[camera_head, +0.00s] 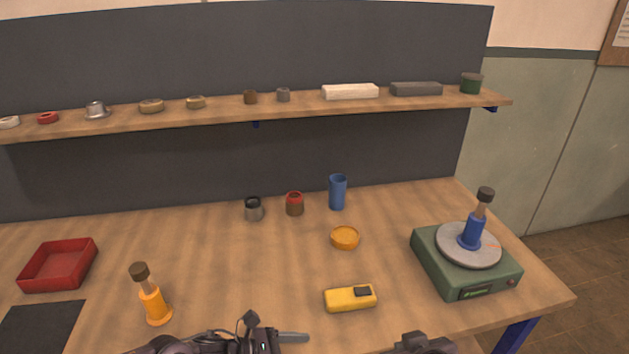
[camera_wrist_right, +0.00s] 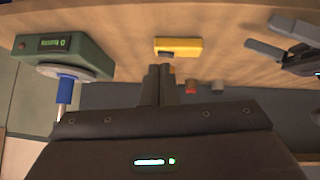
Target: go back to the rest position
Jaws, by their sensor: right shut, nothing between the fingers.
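My right gripper (camera_head: 425,344) shows at the bottom edge of the head view, cut off by the frame. In the right wrist view its two dark fingers (camera_wrist_right: 159,70) lie together, shut and empty. My left gripper (camera_head: 290,337) is at the bottom middle of the head view. In the right wrist view its two grey fingers (camera_wrist_right: 282,42) stand apart at the upper right, with nothing seen between them. Both grippers are near the front of the workbench (camera_head: 220,270); no object is seen held.
A yellow device (camera_head: 349,299) lies near the front. A green scale (camera_head: 466,276) at the right carries a blue-handled tool (camera_head: 471,234). An orange-handled tool (camera_head: 156,305) and a red tray (camera_head: 58,266) are at left. A blue cup (camera_head: 338,192) stands behind. A loaded shelf (camera_head: 220,113) runs above.

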